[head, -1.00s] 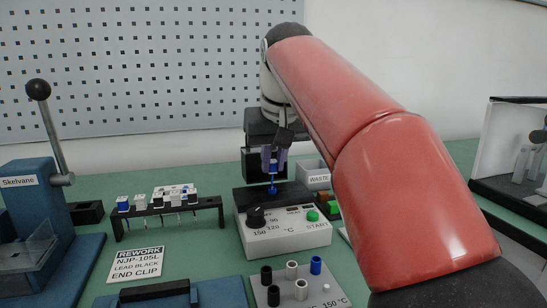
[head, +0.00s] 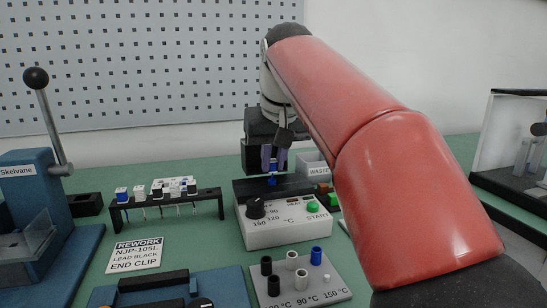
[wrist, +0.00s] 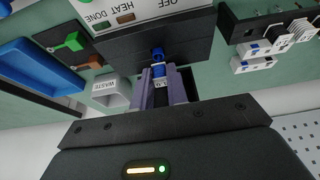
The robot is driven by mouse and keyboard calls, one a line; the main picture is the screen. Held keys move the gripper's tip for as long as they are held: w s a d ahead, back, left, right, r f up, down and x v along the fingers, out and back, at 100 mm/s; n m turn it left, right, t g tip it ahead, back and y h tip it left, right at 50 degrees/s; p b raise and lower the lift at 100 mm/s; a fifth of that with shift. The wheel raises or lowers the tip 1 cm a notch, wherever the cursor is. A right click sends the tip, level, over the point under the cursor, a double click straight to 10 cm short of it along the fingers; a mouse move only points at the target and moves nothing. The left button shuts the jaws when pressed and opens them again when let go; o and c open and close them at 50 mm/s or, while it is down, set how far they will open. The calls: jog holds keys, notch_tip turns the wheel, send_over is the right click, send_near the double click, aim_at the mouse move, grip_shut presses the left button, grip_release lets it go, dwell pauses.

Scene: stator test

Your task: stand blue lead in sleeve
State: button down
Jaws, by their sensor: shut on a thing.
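My gripper (wrist: 161,88) has purple fingers, shut on the blue lead (wrist: 160,80), a small blue-and-white piece. In the head view my gripper (head: 273,158) is over the dark top block of the heater (head: 288,233), and the blue lead (head: 272,180) shows just below the fingertips. In the wrist view a blue ring-shaped piece, seemingly a sleeve (wrist: 157,53), is at the block, right by the lead's end. I cannot tell whether the lead's end is inside it. Another blue sleeve (head: 316,256) stands on the grey sleeve plate (head: 330,291).
A black rack (head: 168,203) holds several leads at left. A blue lever press (head: 30,200) stands far left. A waste bin (head: 316,166) is behind the heater. Black and white sleeves stand on the plate in front. A rework card (head: 136,255) lies on the green bench.

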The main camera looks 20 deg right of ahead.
jog(key=c, duration=1.3)
grip_release()
jog(key=p+v, duration=0.2)
jog(key=v, duration=0.5)
jog(key=shift+s+r, duration=0.2)
jog(key=shift+r, duration=0.2)
